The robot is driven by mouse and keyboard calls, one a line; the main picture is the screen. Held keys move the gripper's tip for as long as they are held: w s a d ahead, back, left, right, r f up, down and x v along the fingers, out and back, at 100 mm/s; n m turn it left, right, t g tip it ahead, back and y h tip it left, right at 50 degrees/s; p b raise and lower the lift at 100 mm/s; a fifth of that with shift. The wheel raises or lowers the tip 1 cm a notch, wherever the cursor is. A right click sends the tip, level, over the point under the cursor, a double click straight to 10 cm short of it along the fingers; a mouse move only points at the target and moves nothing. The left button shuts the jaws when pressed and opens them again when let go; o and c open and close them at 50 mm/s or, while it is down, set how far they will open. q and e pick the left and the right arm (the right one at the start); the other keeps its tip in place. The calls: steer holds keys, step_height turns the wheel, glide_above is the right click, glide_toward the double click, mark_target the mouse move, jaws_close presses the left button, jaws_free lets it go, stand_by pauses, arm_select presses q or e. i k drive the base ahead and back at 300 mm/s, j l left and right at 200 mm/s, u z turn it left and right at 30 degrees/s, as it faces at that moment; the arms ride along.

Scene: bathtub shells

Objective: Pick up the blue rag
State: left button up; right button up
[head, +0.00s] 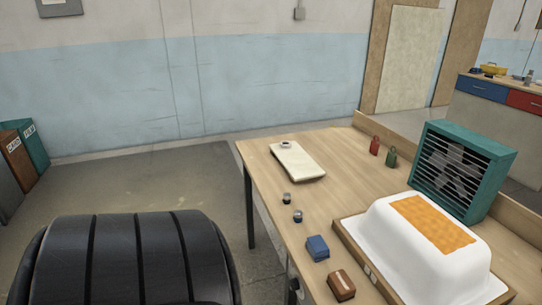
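A small blue block-shaped thing (317,247) lies on the wooden table near its front left edge. Neither of my grippers is in view.
The table (240,148) also holds a cream slab (298,161), two small dark-and-clear items (287,198), red (375,145) and green (391,157) padlock shapes, and a green fan box (462,168). A large black ribbed shape (135,255) fills the lower left. Floor (150,180) behind it is clear.

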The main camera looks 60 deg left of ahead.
mark_target(320, 250)
steer(key=u, duration=1.6)
